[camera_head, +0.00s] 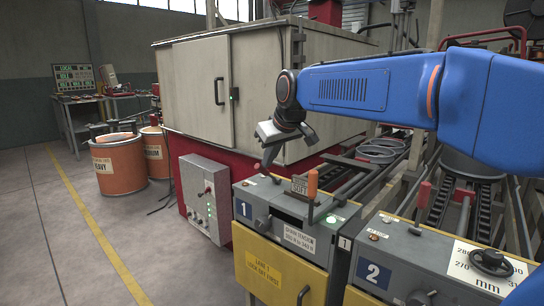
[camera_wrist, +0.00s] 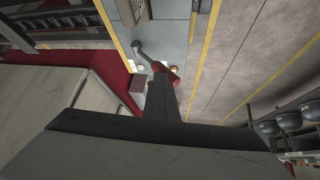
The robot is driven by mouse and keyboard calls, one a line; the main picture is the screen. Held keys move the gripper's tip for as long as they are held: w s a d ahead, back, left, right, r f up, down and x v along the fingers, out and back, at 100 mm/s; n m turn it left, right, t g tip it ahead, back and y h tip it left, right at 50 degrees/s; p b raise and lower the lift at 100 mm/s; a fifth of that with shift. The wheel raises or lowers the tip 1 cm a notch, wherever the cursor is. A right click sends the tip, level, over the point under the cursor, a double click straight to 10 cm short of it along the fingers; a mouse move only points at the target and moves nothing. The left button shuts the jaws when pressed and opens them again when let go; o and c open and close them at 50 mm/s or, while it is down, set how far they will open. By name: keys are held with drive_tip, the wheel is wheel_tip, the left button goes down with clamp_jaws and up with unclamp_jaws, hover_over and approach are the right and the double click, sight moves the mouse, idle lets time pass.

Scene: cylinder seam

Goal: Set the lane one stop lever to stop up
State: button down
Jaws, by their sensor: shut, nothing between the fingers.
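The lane one station (camera_head: 290,212) is a grey box with a blue "1" plate and a yellow front, right of centre in the head view. An upright orange-handled lever (camera_head: 312,184) stands on its top beside a small sign; I cannot read whether it marks the stop lever. My gripper (camera_head: 267,163) is shut and empty, pointing down above the left back part of the box, left of the orange handle and apart from it. In the wrist view my gripper (camera_wrist: 165,82) reaches towards a red part (camera_wrist: 158,67) and a grey bar (camera_wrist: 140,50); whether it touches them is unclear.
A large beige cabinet (camera_head: 194,85) on a red base stands close behind my gripper. A grey control box (camera_head: 205,197) is left of lane one. Lane two's station (camera_head: 400,265) adjoins on the right. Orange drums (camera_head: 118,165) stand far left; the floor there is open.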

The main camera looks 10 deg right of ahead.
drive_tip(key=shift+s+a+f, duration=0.2)
drive_tip(key=shift+s+f, duration=0.05)
drive_tip(key=shift+f, duration=0.15)
drive_tip(key=shift+a+f, duration=0.1)
drive_tip(key=shift+f, duration=0.1)
drive_tip(key=shift+r, duration=0.15)
